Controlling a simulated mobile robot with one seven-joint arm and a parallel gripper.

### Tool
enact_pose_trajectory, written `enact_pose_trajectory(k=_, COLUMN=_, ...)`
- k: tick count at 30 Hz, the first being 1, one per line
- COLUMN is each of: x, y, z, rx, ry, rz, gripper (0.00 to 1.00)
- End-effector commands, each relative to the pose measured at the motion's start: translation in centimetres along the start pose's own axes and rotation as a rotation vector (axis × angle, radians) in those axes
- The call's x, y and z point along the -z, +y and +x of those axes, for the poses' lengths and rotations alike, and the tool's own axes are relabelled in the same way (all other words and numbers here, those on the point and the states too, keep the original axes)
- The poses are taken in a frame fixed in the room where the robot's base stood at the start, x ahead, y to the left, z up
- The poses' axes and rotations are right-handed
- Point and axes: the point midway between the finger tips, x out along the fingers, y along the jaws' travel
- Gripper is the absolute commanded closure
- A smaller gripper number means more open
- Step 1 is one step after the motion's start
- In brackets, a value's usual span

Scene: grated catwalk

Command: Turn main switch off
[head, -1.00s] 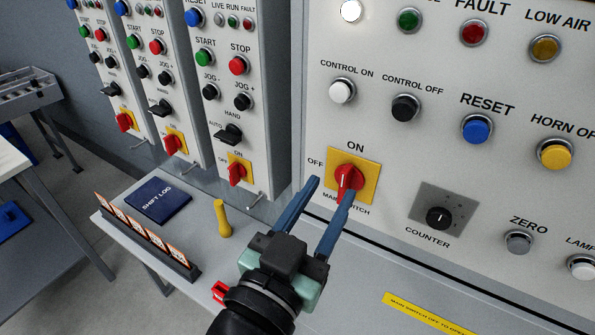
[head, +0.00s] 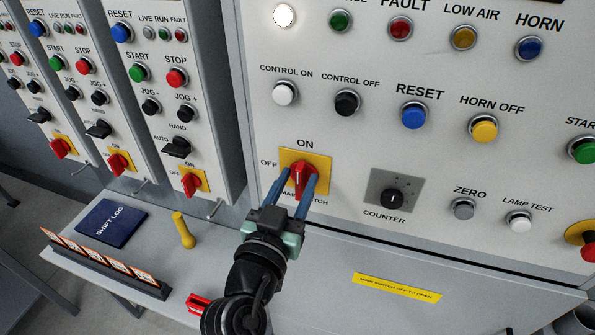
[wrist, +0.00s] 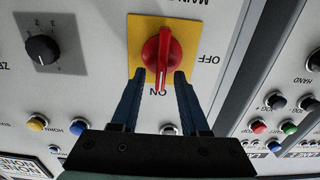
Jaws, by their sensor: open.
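The main switch is a red rotary handle (head: 303,170) on a yellow plate (head: 318,161), on the light panel. The handle points up to the ON label, and OFF is to its left. In the wrist view, which is upside down, the red handle (wrist: 163,52) points down at ON. My gripper (head: 298,183) is open in front of the switch. In the wrist view its two blue fingers (wrist: 160,76) lie on either side of the handle's pointer end, with small gaps. I cannot tell how deep they reach.
A grey ledge below the panel holds a yellow-handled item (head: 184,230), a blue shift log (head: 111,223), a rack of orange-edged tags (head: 100,262) and a red item (head: 197,304). Small panels with red switches (head: 192,184) stand left. The counter knob (head: 393,199) is right.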

Motion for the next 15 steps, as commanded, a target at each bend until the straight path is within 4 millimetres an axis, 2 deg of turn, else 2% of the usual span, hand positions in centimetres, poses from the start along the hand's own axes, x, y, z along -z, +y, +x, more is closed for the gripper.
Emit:
enact_pose_trajectory(k=4, x=0.04, y=0.0, z=0.85, rx=0.0, ry=0.0, rz=0.0, gripper=0.55)
enact_pose_trajectory(k=12, x=-0.03, y=0.02, z=0.99, rx=0.0, ry=0.0, rz=0.0, gripper=0.55)
enact_pose_trajectory(k=13, x=-0.03, y=0.02, z=0.98, rx=0.0, ry=0.0, rz=0.0, gripper=0.57)
enact_pose_trajectory(k=15, x=-0.03, y=0.01, z=0.97, rx=0.0, ry=0.0, rz=0.0, gripper=0.69)
